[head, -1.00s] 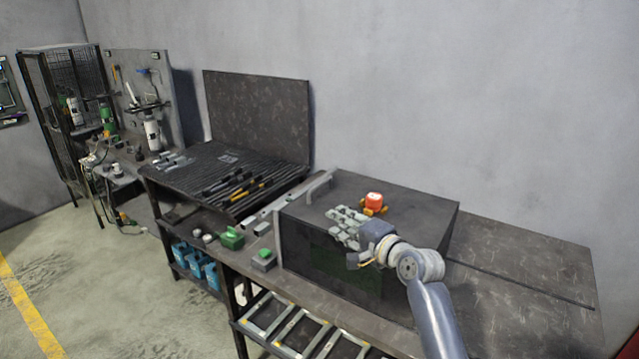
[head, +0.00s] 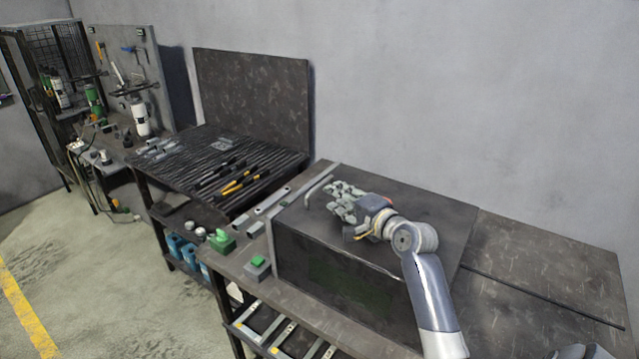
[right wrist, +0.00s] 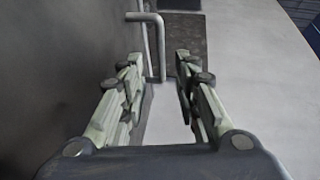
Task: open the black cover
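The black cover (head: 345,275) is a dark box-shaped hood on the workbench, and it looks closed. A grey bar handle (head: 320,184) sits at its left upper edge. In the right wrist view the handle (right wrist: 160,50) shows ahead, near and between the fingertips, with a dark surface at the left. My right gripper (head: 338,198) is over the cover's top, pointing left towards the handle. Its fingers (right wrist: 155,65) are spread open with nothing held. I cannot tell whether they touch the handle. My left gripper is out of view.
A green-topped box (head: 257,268) stands on the bench left of the cover. A slatted table (head: 190,165) with dark and yellow tools is farther left. Bare bench top (head: 540,260) lies to the right. A grey wall runs behind.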

